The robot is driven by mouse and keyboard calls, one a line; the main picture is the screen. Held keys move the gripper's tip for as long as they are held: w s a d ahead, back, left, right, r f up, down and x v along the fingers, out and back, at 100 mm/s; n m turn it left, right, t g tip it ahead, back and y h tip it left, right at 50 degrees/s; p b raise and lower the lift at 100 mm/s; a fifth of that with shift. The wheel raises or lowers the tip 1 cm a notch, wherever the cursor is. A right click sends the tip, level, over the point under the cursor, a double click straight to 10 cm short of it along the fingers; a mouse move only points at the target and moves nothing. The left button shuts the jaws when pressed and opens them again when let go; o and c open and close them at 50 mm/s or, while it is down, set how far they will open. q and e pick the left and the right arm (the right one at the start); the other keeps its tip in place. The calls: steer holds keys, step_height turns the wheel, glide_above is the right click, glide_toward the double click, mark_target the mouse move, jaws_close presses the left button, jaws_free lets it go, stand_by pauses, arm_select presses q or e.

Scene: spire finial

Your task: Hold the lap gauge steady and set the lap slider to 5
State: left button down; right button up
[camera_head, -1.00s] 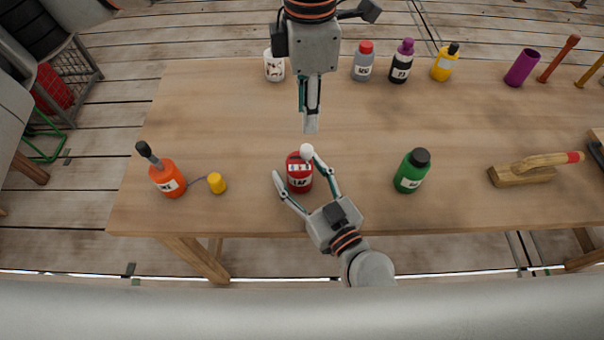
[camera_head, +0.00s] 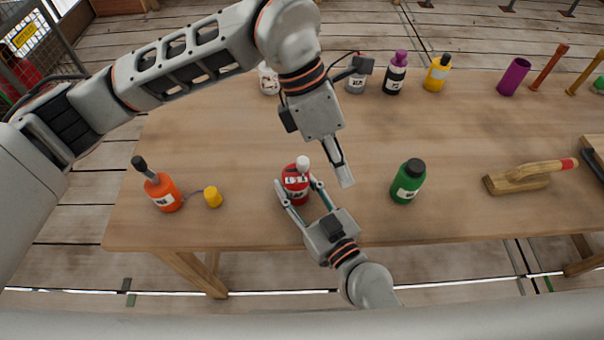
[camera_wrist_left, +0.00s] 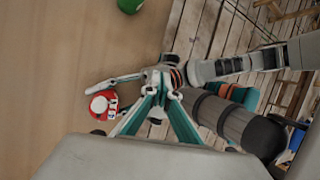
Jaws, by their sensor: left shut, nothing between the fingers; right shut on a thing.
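The lap gauge (camera_head: 296,186) is a small red body with a white label and a white rounded top. It stands near the table's front edge, and it also shows in the left wrist view (camera_wrist_left: 101,106). My right gripper (camera_head: 296,187) is shut on it, one finger on each side. My left gripper (camera_head: 345,181) is shut and empty, pointing down to the right of the gauge and apart from it. The slider and its scale marks are too small to read.
A green bottle (camera_head: 408,182) stands to the right of my left gripper. An orange bottle (camera_head: 162,192) and a yellow cap (camera_head: 213,197) are at the left. A wooden float (camera_head: 520,178) lies at the right. Several bottles line the back. The table (camera_head: 220,130) is clear in the middle.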

arm_select(q)
steer(key=s+d+n+g+h, duration=0.2)
steer(key=s+d+h, duration=0.2)
steer(key=s, duration=0.1)
steer(key=n+t+h, duration=0.7)
steer(key=n+t, duration=0.7)
steer(key=n, duration=0.6)
glide_toward(302, 182)
steer(key=s+d+r, duration=0.2)
steer(key=d, duration=0.1)
steer(key=s+x, duration=0.1)
steer(key=x, duration=0.9)
steer(key=w+a, duration=0.3)
